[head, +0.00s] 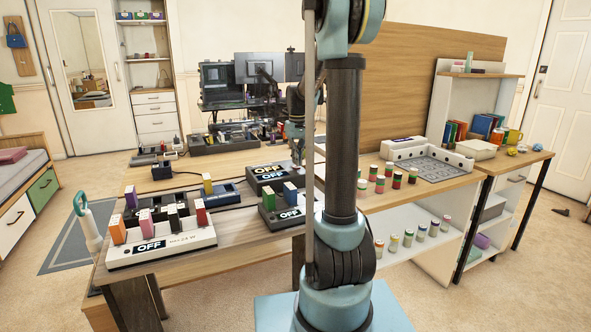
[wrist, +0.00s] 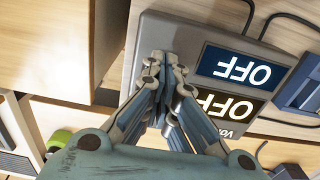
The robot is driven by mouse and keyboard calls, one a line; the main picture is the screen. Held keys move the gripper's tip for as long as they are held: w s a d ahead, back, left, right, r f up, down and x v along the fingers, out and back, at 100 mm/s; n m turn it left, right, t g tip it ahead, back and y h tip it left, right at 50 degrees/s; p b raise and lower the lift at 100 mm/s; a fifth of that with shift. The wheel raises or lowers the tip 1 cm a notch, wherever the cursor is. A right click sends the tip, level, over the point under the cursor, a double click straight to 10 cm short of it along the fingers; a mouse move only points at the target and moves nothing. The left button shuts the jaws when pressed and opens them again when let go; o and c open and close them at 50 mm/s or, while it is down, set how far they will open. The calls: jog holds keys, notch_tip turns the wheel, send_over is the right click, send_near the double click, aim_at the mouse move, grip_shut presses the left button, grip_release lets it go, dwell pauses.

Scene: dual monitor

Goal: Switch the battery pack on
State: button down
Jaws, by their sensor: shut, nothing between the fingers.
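A dark grey box with two OFF labels (head: 268,176) stands on the wooden desk in the head view; I cannot tell for sure that it is the battery pack. It fills the middle of the wrist view (wrist: 185,35), with one blue and one black OFF label upside down there. My gripper (wrist: 163,60) is shut and empty, its tips over the box's plain face, to the left of the labels. I cannot tell whether they touch it. In the head view my gripper (head: 298,158) is small, just above the box's right end. Any switch under the tips is hidden.
A white power strip (head: 185,247) reading OFF holds several coloured plugs at the desk's front left. A dark unit (head: 285,216) with coloured plugs and an OFF label stands in front of the box. Cables (wrist: 285,18) run beside the box.

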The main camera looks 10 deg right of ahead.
jog(key=shift+f, duration=0.75)
dwell(0.5)
jog(key=shift+r, duration=3.5)
